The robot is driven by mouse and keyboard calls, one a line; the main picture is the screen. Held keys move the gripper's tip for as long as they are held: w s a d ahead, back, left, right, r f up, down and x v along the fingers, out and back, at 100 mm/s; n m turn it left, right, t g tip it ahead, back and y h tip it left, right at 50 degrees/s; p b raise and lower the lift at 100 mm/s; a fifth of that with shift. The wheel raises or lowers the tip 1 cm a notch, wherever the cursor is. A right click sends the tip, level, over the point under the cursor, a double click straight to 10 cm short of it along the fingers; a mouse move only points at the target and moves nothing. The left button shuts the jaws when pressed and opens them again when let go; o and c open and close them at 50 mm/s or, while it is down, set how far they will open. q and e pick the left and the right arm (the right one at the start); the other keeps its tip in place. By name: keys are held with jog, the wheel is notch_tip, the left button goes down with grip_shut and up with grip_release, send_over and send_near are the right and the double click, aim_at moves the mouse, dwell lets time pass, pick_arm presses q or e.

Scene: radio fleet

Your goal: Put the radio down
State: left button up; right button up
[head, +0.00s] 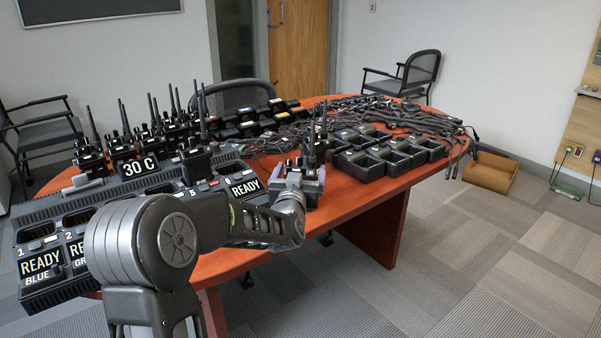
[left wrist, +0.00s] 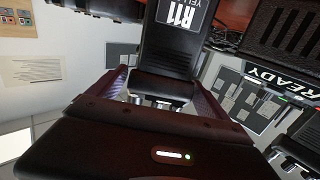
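My left gripper (head: 303,186) is at the table's near edge, right of the multi-slot charger. In the left wrist view its two fingers (left wrist: 163,97) are on either side of a black radio (left wrist: 165,50) labelled R11, and look closed on it. In the head view this radio (head: 312,160) is upright with its antenna up, partly hidden by the gripper. I cannot tell whether its base touches the table (head: 345,200). My right gripper is not in view.
A long charger (head: 42,285) with READY plates is on the left, and a radio stands in it by the "30 C" sign (head: 137,167). Several black single chargers (head: 372,162) are right of my gripper. Cables and headsets (head: 410,115) cover the far right. Bare tabletop lies near the front edge.

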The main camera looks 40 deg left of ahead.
pick_arm(q)
jog(key=shift+o, duration=0.3)
jog(key=shift+r, duration=0.15)
jog(key=v, duration=1.2)
jog(key=shift+p, duration=0.35)
